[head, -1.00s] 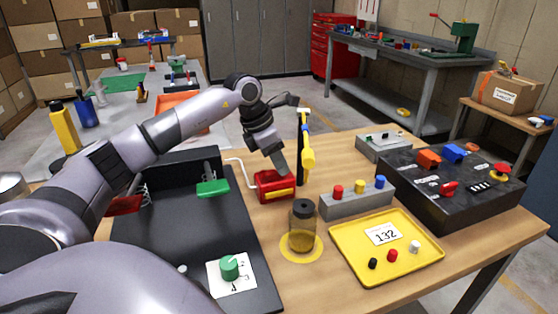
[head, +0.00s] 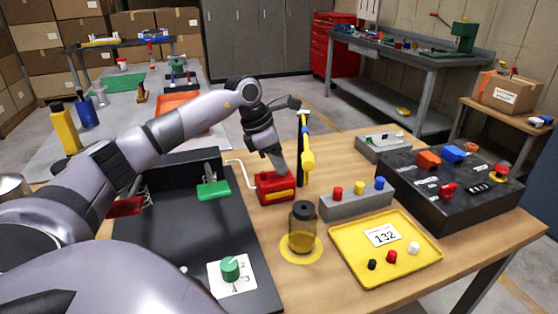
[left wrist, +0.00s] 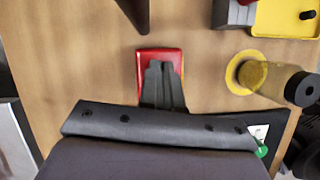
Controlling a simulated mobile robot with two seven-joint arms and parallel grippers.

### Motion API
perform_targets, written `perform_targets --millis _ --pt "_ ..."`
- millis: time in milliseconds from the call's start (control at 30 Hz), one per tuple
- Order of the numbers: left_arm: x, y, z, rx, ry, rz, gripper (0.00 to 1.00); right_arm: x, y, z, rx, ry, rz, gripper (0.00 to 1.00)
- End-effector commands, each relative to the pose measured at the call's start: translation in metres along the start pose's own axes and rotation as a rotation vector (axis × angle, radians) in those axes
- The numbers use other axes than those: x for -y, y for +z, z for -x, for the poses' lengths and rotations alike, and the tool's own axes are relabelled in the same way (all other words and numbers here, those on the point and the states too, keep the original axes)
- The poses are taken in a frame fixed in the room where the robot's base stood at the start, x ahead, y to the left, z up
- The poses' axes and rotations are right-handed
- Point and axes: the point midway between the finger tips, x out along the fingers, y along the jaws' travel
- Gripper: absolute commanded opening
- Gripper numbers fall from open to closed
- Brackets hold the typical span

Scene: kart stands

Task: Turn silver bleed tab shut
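A red block with a yellow stripe (head: 276,188) sits on the wooden bench, with a thin pale bent rod at its left side. My left gripper (head: 279,166) points down at the top of this block. In the left wrist view, its two dark fingers (left wrist: 160,84) lie side by side, closed together, over the red block (left wrist: 147,58). They hide much of its top. I cannot make out the silver bleed tab; it may be behind the fingers or too small. Whether the fingertips touch the block is unclear. My right gripper is not in view.
A yellow hammer-like tool (head: 306,150) stands close behind the block. A dark-lidded jar (head: 302,226) is in front, right of it. A grey button strip (head: 345,206), yellow tray (head: 415,265) and black control panel (head: 430,200) fill the right. A black board (head: 190,250) lies left.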

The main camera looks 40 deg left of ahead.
Motion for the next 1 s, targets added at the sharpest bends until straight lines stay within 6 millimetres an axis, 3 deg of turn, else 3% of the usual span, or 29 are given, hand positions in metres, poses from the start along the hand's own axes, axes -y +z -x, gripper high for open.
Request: perform_targets --millis 500,1000 --pt "-0.006 0.003 0.002 0.003 -0.178 -0.43 0.0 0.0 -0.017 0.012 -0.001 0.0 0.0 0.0" --pt "-0.009 0.005 0.0 0.003 -0.326 -0.794 0.0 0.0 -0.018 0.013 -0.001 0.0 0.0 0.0"
